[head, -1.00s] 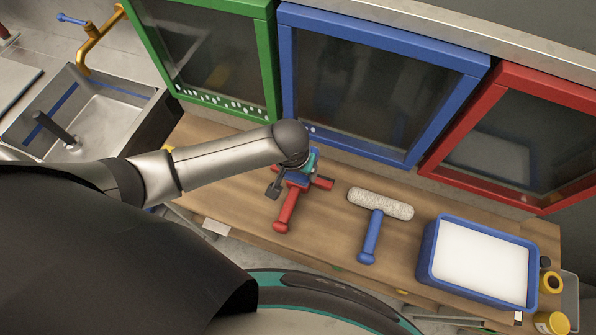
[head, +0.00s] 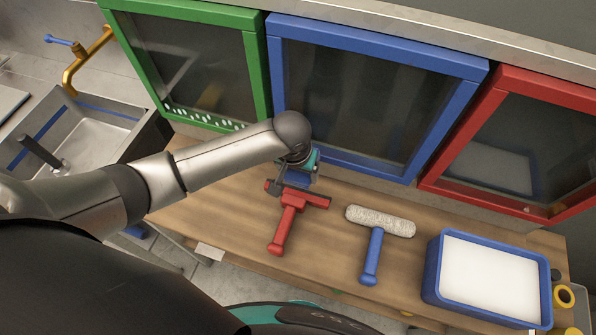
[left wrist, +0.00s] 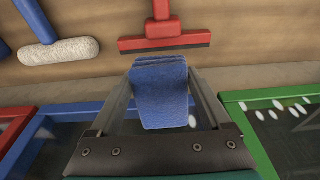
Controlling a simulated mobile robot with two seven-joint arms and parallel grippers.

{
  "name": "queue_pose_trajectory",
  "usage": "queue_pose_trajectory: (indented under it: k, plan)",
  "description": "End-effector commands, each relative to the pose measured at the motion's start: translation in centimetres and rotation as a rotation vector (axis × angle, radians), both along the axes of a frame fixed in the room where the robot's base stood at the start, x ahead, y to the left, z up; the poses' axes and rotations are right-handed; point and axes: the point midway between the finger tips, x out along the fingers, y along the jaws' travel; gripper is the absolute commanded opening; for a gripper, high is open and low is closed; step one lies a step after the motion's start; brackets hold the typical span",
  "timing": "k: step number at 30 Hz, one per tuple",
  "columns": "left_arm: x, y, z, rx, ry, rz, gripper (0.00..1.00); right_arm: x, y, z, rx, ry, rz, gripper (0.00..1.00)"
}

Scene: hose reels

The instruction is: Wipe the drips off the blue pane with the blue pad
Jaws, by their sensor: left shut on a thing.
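The blue pane (head: 365,100) is dark glass in a blue frame, the middle of three panes behind the bench. My left gripper (head: 298,172) is in front of its lower left corner and is shut on the blue pad (left wrist: 162,92). The pad also shows, partly covered, in the head view (head: 298,181). In the left wrist view the pad sticks out between the fingers, and a white drip (left wrist: 192,121) shows beside it, seemingly on the blue pane. In the head view my arm hides that corner. I cannot tell whether the pad touches glass. My right gripper is out of view.
A red squeegee (head: 288,218) lies just below my left gripper. A white roller with blue handle (head: 378,223) and a blue tray (head: 433,262) lie to the right. The green pane (head: 190,65) has several white drips. A red pane (head: 500,150) and a sink (head: 85,145) flank the area.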

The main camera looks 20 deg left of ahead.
Motion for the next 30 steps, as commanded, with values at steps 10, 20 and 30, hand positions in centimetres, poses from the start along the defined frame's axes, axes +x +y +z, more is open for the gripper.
queue_pose_trajectory:
  k: [10, 20, 30]
  plan:
    - [0.5, 0.0, 0.0, 0.000, -0.001, 0.000, 0.28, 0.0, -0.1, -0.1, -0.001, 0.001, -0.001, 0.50]
    - [1.2, -0.1, 0.0, -0.001, -0.001, 0.001, 0.28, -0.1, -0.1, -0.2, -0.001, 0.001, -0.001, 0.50]
    - [1.3, 0.0, 0.0, 0.000, -0.002, 0.000, 0.28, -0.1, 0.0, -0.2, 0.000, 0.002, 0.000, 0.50]
